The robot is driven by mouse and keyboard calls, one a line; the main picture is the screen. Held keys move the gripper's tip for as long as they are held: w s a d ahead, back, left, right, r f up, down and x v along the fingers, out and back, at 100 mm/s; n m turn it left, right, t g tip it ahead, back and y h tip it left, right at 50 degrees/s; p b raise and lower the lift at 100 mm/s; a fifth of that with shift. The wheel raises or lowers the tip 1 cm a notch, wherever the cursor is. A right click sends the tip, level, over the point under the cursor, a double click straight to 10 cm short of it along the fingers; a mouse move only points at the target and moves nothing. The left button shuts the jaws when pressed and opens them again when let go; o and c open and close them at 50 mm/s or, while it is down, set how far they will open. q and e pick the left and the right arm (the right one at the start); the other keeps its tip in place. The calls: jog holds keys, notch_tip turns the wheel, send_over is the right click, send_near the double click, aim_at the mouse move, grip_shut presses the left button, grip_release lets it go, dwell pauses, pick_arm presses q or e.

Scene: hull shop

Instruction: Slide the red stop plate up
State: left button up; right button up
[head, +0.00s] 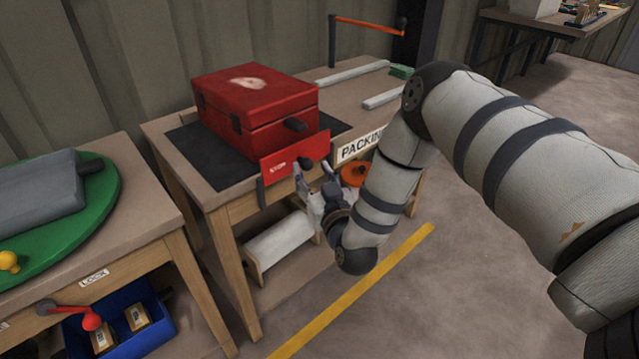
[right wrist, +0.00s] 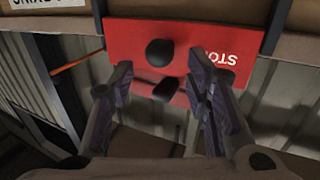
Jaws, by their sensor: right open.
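The red stop plate (head: 283,160) stands upright at the front edge of the packing table, in front of a red case (head: 255,98). It has white STOP lettering and a round black knob (head: 306,163). In the right wrist view the plate (right wrist: 130,30) appears upside down, with its knob (right wrist: 160,52) between and beyond the fingers. My right gripper (head: 313,172) is open just in front of the knob; its two fingers show apart in the right wrist view (right wrist: 164,85). I see no contact with the knob. My left gripper is out of view.
The red case sits on a black mat (head: 197,152) with its dark handle near the plate. A PACKING sign (head: 358,146) and an orange disc (head: 354,175) are close to my right wrist. A white roll (head: 278,247) lies below the table. Floor at right is clear.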

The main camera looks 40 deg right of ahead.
jog(key=v, duration=0.8)
jog(key=shift+s, duration=0.2)
jog(key=s+a+f+n+g+y+p, duration=0.1)
jog(key=s+a+f+g+y+p, duration=0.15)
jog(key=s+a+f+g, duration=0.35)
jog(key=s+a+f+n+g+y+p, duration=0.25)
jog(key=s+f, duration=0.25)
jog(key=s, duration=0.4)
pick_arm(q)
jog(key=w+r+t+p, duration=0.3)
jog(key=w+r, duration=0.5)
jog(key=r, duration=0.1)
pick_arm(e)
jog(key=s+a+r+g, duration=0.1)
jog(key=s+g, duration=1)
jog(key=s, duration=1.6)
jog(key=shift+a+r+y, duration=0.3)
jog(key=shift+r, duration=0.3)
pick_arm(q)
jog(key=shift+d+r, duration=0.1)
pick_arm(e)
jog(key=shift+s+m, duration=0.1)
jog(key=shift+m, duration=0.15)
